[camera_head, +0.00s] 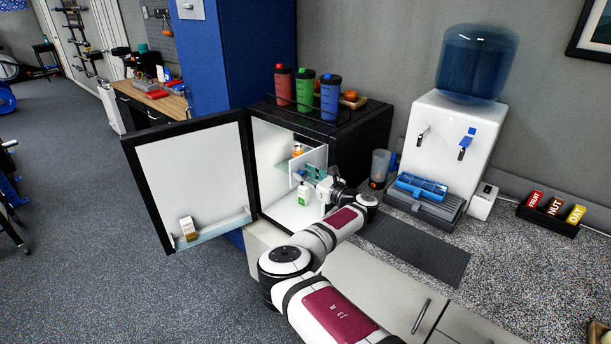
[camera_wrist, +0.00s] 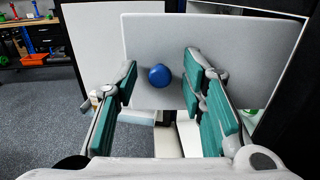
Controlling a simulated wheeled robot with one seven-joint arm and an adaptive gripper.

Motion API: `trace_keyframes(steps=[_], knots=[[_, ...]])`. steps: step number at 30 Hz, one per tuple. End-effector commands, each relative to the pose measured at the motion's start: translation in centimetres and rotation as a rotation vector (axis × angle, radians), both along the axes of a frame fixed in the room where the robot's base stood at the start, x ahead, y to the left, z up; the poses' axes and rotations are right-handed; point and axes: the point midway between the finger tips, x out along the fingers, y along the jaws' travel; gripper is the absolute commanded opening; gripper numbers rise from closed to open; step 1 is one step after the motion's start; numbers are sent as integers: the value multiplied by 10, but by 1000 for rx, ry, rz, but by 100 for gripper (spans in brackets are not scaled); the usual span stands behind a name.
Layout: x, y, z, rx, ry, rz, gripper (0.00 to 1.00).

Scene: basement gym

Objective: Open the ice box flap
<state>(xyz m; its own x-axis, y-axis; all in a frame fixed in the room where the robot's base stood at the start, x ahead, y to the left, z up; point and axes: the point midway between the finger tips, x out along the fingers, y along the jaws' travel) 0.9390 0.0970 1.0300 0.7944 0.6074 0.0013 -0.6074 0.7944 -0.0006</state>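The small fridge (camera_head: 350,132) has its door (camera_head: 192,178) swung wide open to the left. The ice box flap (camera_head: 314,157) is a pale panel in the upper part of the fridge. In the wrist view the flap (camera_wrist: 228,45) fills the upper middle, with a round blue knob (camera_wrist: 159,76) on its face. My gripper (camera_head: 311,176) is inside the fridge opening in front of the flap. In the wrist view my gripper (camera_wrist: 160,80) is open, its teal-padded fingers on either side of the knob with gaps visible. Whether the flap is ajar is unclear.
A white-green bottle (camera_head: 304,194) stands below my gripper, and an orange-capped item (camera_head: 297,150) sits higher inside. A carton (camera_head: 188,228) is on the door shelf. Bottles (camera_head: 305,92) stand on the fridge. A water dispenser (camera_head: 450,135) is to the right.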

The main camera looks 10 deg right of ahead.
Motion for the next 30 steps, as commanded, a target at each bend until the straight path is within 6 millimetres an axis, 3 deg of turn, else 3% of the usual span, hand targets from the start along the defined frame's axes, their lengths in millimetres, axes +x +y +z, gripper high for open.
trace_keyframes(steps=[5,19,30], knots=[[-11,-10,-1,-1,0,-2,37],[-81,-63,-1,0,0,-2,37],[-96,-73,0,0,0,0,37]])
